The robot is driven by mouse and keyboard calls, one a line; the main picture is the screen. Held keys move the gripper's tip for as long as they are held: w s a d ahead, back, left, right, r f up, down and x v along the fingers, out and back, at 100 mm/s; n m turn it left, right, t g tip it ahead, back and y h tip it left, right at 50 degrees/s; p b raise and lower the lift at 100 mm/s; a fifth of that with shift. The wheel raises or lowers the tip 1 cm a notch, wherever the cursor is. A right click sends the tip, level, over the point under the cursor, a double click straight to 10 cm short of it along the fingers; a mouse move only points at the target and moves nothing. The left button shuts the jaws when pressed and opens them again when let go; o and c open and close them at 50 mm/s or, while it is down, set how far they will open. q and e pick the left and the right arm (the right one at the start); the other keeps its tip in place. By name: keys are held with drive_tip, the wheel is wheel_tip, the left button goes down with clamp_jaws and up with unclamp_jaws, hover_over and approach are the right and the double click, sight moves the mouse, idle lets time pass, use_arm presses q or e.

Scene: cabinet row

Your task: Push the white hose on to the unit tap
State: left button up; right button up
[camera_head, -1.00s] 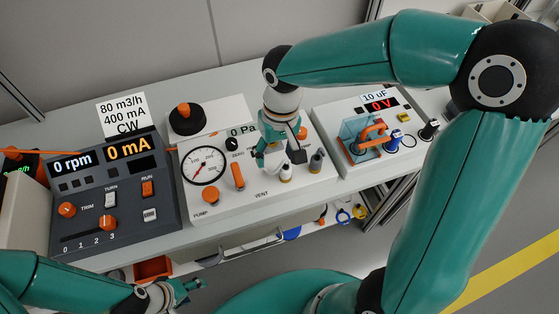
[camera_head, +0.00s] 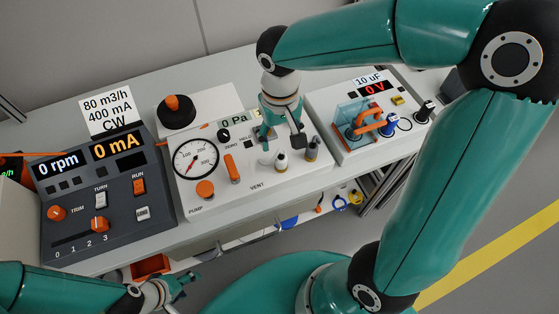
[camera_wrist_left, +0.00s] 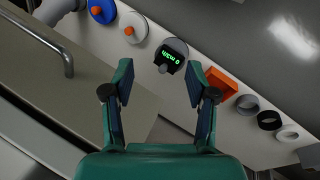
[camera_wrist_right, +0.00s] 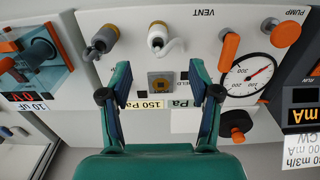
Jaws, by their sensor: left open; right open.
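The vacuum unit (camera_head: 240,190) has a round gauge and two short taps near its front right. A pale tap (camera_head: 282,161) stands left of a grey tap (camera_head: 312,150). In the right wrist view the pale tap (camera_wrist_right: 157,36) has a short curved white piece beside it; I cannot tell whether this is the white hose. The grey tap (camera_wrist_right: 103,40) is beside it. My right gripper (camera_head: 281,137) is open and empty, above the panel just behind the taps; its fingers (camera_wrist_right: 160,77) are apart. My left gripper (camera_head: 182,288) is open and empty, low in front of the bench.
A dark control unit (camera_head: 100,190) stands left, and a white capacitor unit (camera_head: 370,115) with a clear guard and orange handle stands right.

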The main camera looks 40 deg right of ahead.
sight(280, 153)
wheel_tip(280, 153, down, 6)
drive_tip(key=shift+r, duration=0.1)
idle(0.4)
wheel_tip(280, 153, down, 5)
drive_tip(key=shift+d+f, duration=0.15)
idle(0.3)
drive_tip(key=c, duration=1.2)
